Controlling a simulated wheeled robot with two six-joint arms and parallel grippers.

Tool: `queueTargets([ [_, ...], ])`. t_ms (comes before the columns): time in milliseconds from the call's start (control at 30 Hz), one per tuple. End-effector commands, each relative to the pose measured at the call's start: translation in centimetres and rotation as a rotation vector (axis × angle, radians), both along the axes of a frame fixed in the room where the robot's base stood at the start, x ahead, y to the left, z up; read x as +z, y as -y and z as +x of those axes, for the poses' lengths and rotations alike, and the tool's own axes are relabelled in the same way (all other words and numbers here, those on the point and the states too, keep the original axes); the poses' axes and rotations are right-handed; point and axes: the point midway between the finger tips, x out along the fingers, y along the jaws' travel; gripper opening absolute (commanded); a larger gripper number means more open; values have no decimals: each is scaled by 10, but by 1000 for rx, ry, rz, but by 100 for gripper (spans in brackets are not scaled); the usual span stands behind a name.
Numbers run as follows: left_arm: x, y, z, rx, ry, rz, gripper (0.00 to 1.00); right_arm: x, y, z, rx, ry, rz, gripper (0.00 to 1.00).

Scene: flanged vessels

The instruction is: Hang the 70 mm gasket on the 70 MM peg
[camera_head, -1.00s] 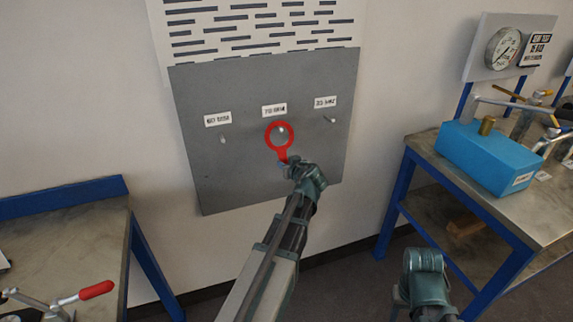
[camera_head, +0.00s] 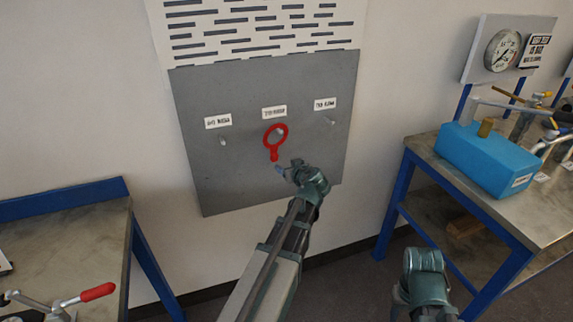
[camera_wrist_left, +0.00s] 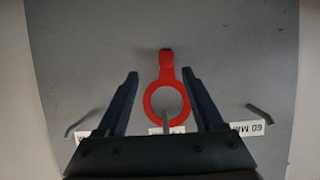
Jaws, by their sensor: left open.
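The red gasket (camera_head: 274,154), a ring with a tab, hangs by its ring around the middle peg (camera_head: 280,131) of a grey wall board, tab downward. In the left wrist view the gasket (camera_wrist_left: 167,72) shows between the spread fingers, touching neither, and the peg (camera_wrist_left: 177,121) passes through its ring. The label (camera_head: 274,112) above this peg is too blurred to read. My left gripper (camera_head: 284,168) is open and empty, just below and right of the tab. Part of my right arm shows at the bottom right; its gripper cannot be made out.
The left peg (camera_head: 223,141) and right peg (camera_head: 331,122) are bare. A bench with a blue box (camera_head: 490,158) stands at right, and another bench (camera_head: 75,235) with a red-handled clamp (camera_head: 97,292) at left.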

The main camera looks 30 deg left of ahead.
Motion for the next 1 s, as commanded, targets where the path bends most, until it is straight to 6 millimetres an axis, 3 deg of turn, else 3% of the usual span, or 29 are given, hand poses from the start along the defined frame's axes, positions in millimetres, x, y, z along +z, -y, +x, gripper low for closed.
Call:
queueTargets([
  [200, 25, 36, -33, -3, 0, 0, 69, 25, 0, 0, 0, 0, 0, 50],
  [500, 44, 71, -62, -2, 0, 0, 69, 44, 0, 0, 0, 0, 0, 50],
  [1000, 48, 82, -70, 0, 1, -1, 69, 48, 0, 0, 0, 0, 0, 50],
])
